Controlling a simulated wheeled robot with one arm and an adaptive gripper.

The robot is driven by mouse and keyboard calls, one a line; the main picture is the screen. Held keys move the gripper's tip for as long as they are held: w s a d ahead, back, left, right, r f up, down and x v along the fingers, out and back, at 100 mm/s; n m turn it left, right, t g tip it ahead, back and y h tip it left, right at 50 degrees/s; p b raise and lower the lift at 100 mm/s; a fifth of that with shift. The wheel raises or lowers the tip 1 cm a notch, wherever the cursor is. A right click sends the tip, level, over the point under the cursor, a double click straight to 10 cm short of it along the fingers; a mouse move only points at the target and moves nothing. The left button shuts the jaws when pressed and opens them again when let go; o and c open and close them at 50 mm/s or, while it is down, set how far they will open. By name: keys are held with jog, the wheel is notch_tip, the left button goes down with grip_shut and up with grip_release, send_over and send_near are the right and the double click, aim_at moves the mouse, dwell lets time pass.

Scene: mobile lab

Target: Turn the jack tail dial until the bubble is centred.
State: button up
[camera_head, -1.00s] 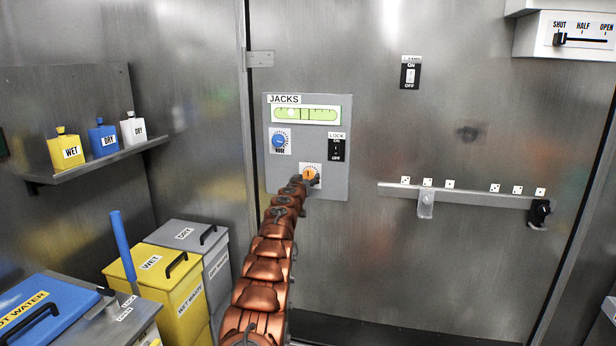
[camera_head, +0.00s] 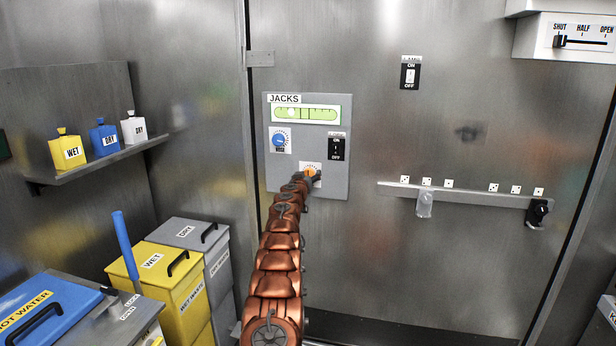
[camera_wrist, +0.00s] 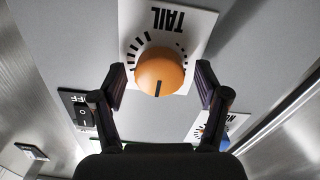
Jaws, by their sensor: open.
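The grey JACKS panel (camera_head: 330,187) is on the steel wall. Its green level vial (camera_head: 320,114) is at the top, and the pale bubble (camera_head: 291,113) sits left of the vial's centre marks. The orange tail dial (camera_head: 310,171) is low on the panel, partly hidden by my gripper (camera_head: 311,177). In the wrist view the dial (camera_wrist: 160,72) shows whole, with a dark pointer line toward the bottom of the picture. My gripper (camera_wrist: 160,88) is open, with one finger on each side of the dial, and gaps show between the fingers and the dial.
The blue nose dial (camera_head: 279,140) is at the panel's left and the black LOCK switch (camera_head: 336,148) at its right. A rail (camera_head: 466,193) with a clear slider and a black latch is right of the panel. Yellow (camera_head: 150,258) and grey bins stand at lower left.

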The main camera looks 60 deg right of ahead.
jog(key=shift+c, duration=0.3)
jog(key=c, duration=1.1)
jog(key=shift+n, duration=0.3)
jog(key=shift+n+p, duration=2.05)
jog(key=shift+n, duration=7.45)
jog(key=shift+f, duration=0.1)
